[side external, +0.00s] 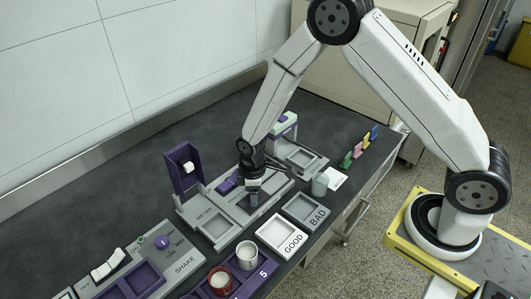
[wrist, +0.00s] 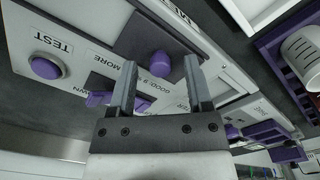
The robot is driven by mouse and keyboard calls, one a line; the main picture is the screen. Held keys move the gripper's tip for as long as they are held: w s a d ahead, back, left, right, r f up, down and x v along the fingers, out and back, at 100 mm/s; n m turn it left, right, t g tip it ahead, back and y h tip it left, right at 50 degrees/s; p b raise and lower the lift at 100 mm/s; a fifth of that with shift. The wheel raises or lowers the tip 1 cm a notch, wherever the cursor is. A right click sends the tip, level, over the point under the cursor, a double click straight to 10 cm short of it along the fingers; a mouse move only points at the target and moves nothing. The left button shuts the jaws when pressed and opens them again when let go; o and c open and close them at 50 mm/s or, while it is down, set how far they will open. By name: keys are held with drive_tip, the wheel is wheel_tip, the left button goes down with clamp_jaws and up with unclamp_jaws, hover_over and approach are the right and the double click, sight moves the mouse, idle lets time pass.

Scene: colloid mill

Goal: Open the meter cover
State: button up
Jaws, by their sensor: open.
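The grey meter unit (side external: 217,226) stands near the middle of the bench, with an open square recess beside its METER label. In the wrist view, a dark flat cover (wrist: 136,36) with a purple knob (wrist: 160,64) lies on the unit's face. My gripper (wrist: 159,62) is open over it, one finger on each side of the knob; I cannot tell whether they touch it. In the side view my gripper (side external: 254,193) is low over the unit's right part and hides the knob there. A purple TEST button (wrist: 46,67) is left of my fingers.
A purple upright panel (side external: 181,174) with a white block stands at the unit's back left. GOOD (side external: 283,234) and BAD (side external: 306,210) trays lie in front. A white cup (side external: 247,255) and a red-rimmed cup (side external: 220,279) stand nearby. The bench's back left is clear.

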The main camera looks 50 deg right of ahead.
drive_tip(key=shift+f, duration=0.2)
clamp_jaws()
idle(1.4)
